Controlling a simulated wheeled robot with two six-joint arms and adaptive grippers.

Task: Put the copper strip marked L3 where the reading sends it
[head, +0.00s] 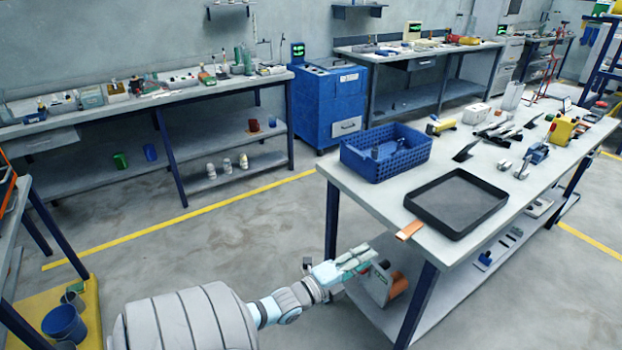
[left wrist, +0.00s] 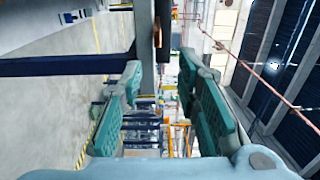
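A copper strip (head: 409,230) lies at the near edge of the right-hand table, beside the black tray (head: 456,203); its end sits at or slightly over the edge. I cannot read any mark on it. My left gripper (head: 352,261) is in front of the table and lower left of the strip, apart from it. In the left wrist view my gripper (left wrist: 160,86) has its two teal fingers spread with nothing held between them. A thin copper-brown edge (left wrist: 158,30) shows ahead there, perhaps the strip. My right gripper is out of view. No reading is legible.
A blue crate (head: 386,152) stands at the table's left end. Small lit green screens (head: 298,50) stand at the back. The floor left of the table is clear.

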